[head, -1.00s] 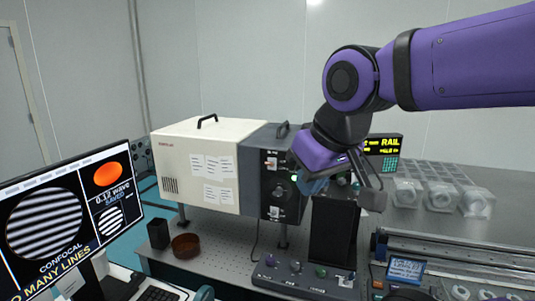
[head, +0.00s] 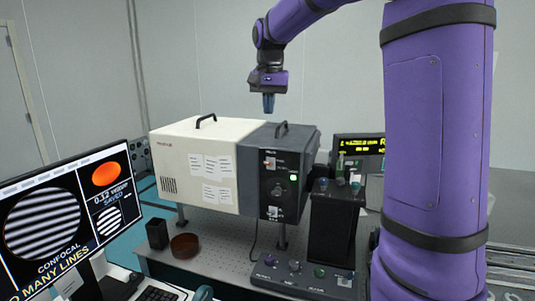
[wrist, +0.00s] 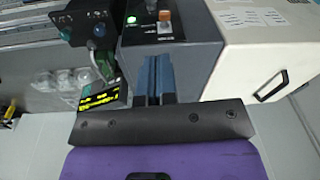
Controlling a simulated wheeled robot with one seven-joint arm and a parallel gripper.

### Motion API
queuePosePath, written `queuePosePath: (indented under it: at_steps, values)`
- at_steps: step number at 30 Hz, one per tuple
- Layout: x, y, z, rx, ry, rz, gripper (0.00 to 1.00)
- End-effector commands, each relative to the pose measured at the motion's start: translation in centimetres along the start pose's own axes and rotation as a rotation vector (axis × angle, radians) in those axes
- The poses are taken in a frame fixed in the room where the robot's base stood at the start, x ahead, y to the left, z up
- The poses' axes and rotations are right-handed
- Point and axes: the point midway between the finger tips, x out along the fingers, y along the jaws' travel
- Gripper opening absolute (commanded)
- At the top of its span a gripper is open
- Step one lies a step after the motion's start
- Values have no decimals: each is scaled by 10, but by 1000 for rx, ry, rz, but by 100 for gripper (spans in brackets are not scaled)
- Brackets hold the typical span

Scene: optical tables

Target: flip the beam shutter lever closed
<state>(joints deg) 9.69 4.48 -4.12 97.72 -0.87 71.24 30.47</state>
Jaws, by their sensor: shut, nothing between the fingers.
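My gripper (head: 268,103) is shut and empty, its blue fingers pointing down in the air above the dark grey end of the box (head: 255,138). In the wrist view the shut fingers (wrist: 154,78) show over that box's top. The box's front panel holds a small red-and-white switch (head: 270,163) near its top, a lit green lamp (head: 293,177), a round dark knob (head: 277,191) and a pale fitting (head: 273,212) low down. The switch seems to be the shutter lever; its position is too small to read. It also shows orange in the wrist view (wrist: 165,27). My gripper touches none of these.
A black tower (head: 332,225) with small knobs on top stands right of the panel. A knobbed control box (head: 300,274) lies in front. A monitor (head: 70,215) stands at left, a brown dish (head: 184,246) on the table. A handle (head: 282,129) rises from the box top.

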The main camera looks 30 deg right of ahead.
Motion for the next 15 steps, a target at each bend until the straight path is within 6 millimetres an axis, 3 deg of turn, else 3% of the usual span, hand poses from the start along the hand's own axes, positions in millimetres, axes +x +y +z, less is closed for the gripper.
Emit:
queuePosePath:
  at_steps: [1,6,15]
  values:
    - [7,-3,-16,32,-11,13,0]
    - [21,-8,-48,111,-34,42,0]
    - [26,-9,-60,141,-42,53,0]
